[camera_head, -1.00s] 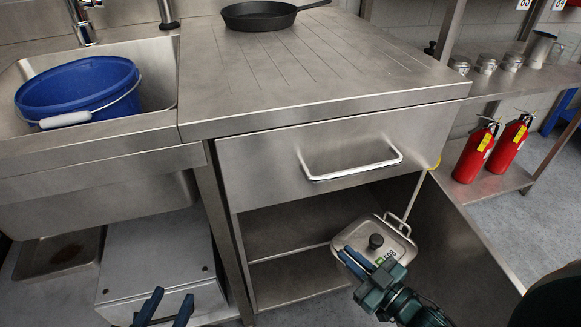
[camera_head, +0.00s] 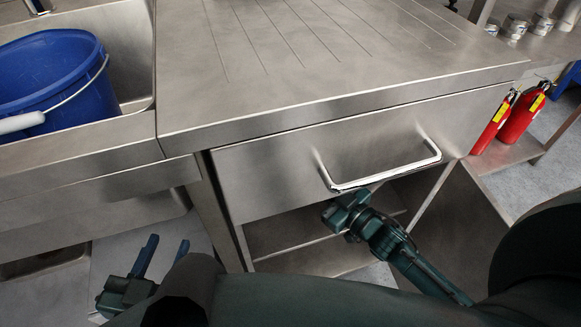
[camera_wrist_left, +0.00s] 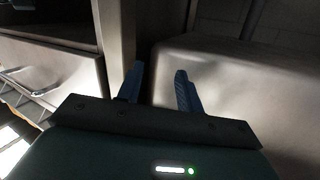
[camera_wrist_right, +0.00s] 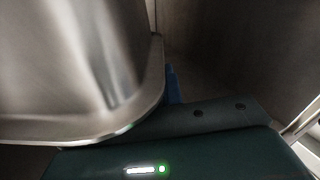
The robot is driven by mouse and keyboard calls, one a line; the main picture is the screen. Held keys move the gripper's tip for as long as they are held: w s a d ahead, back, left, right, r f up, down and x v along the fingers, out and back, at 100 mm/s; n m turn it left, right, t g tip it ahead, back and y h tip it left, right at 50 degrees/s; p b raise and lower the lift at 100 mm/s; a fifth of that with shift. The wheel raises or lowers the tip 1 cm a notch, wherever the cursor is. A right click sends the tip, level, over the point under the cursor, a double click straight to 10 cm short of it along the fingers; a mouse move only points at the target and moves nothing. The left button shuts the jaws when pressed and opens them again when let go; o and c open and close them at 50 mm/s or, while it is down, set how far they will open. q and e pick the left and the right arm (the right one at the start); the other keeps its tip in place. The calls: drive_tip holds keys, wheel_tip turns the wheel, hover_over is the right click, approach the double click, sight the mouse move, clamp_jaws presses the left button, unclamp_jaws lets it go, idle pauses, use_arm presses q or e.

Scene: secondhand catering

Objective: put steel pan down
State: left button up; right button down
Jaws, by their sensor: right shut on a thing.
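The steel pan (camera_wrist_right: 65,65) fills the left of the right wrist view, very close, with its rim crossing over my right gripper. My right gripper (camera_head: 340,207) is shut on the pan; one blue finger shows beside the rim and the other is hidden.
A closed drawer (camera_head: 270,170) with a bar handle (camera_head: 385,178) sits above the open cabinet shelf (camera_head: 290,240). The steel counter (camera_head: 300,60) is bare where seen. A blue bucket (camera_head: 45,85) stands in the sink. Red fire extinguishers (camera_head: 520,118) stand at right.

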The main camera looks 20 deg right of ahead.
use_arm(q)
drive_tip(key=t+h+b, duration=0.1)
drive_tip(key=b, duration=0.1)
drive_tip(key=d+m+t+h+b, duration=0.1)
drive_tip(key=b, duration=0.1)
drive_tip(key=shift+s+d+r+m, duration=0.1)
drive_tip(key=shift+d+m, duration=0.2)
use_arm(e)
drive_tip(key=w+a+f, duration=0.3)
drive_tip(key=w+a, duration=0.1)
drive_tip(key=w, duration=0.6)
drive_tip(key=shift+a+f, duration=0.15)
drive_tip(key=shift+a, duration=0.1)
drive_tip(key=c, duration=2)
unclamp_jaws()
drive_tip(key=shift+s+f, duration=0.1)
drive_tip(key=shift+f, duration=0.2)
drive_tip(key=o, duration=0.5)
drive_tip(key=shift+c, duration=0.2)
drive_tip(key=shift+r, duration=0.15)
